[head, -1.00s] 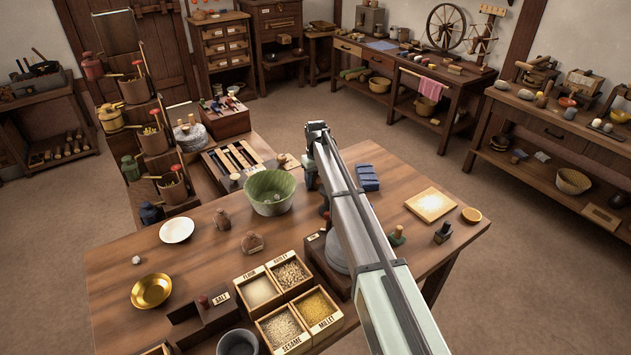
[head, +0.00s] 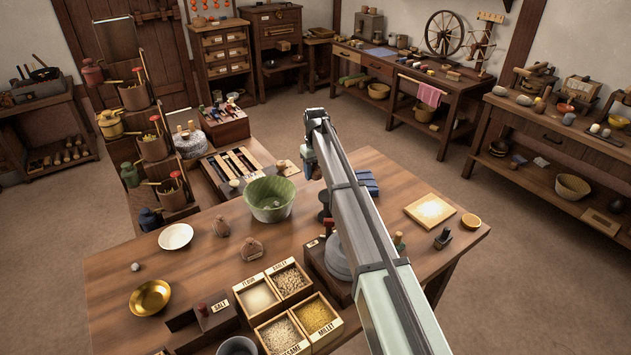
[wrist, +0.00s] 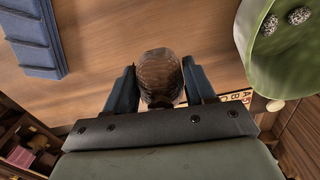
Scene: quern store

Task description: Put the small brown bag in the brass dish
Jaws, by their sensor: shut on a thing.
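My gripper (wrist: 159,72) is shut on a small brown bag (wrist: 161,76), which sits between the two dark fingers in the wrist view, above the wooden table. The brass dish (head: 150,297) stands at the table's front left, well away from my gripper, and looks empty.
The green bowl (head: 270,205) and white plate (head: 175,237) lie between my gripper and the dish. A grey pebble (head: 135,267) lies behind the dish. Grain boxes (head: 258,296) and a salt box (head: 217,314) stand to its right.

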